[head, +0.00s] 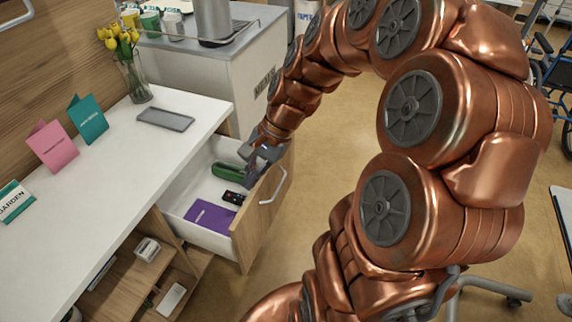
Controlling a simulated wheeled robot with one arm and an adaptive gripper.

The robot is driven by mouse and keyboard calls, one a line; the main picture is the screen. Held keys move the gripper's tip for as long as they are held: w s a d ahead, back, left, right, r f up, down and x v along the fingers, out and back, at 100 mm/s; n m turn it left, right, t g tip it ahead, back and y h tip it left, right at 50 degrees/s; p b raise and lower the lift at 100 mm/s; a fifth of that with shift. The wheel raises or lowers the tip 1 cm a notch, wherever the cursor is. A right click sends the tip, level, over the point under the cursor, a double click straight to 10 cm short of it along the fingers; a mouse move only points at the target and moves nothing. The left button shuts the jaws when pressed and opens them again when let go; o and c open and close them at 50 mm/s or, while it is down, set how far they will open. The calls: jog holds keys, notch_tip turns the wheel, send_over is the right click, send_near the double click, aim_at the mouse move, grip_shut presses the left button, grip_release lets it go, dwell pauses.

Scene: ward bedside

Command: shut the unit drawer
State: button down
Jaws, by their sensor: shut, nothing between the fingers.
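The unit drawer (245,238) is pulled out from under the white unit top (95,175), with its wooden front and metal handle (281,186) facing right. Inside it lie a purple notebook (210,216), a dark remote (233,198) and a green case (229,173). My gripper (252,171) is shut and empty, at the drawer's far end near the top edge of its front. I cannot tell whether it touches the drawer. My copper arm arches over from the right and covers part of the drawer's far end.
On the unit top stand a vase of yellow flowers (134,72), a pink card (52,146) and a teal card (88,119); a grey tablet (166,119) lies there. Open shelves (150,275) are below. A grey-topped cabinet (245,60) stands behind. Floor right of the drawer is partly clear.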

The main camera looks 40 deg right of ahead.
jog(key=w+d+f+m+t+b, duration=0.2)
jog(key=w+d+f+m, duration=0.25)
jog(key=d, duration=0.25)
jog(key=m+t+b, duration=0.3)
jog(key=m+t, duration=0.2)
jog(key=m, duration=0.7)
send_near(279, 164)
jog(key=shift+h, duration=0.3)
jog(key=x, duration=0.4)
jog(key=shift+a+r, duration=0.1)
jog(key=shift+a, duration=0.2)
jog(key=shift+w+a, duration=0.4)
jog(key=shift+w, duration=0.25)
jog(key=shift+w, duration=0.1)
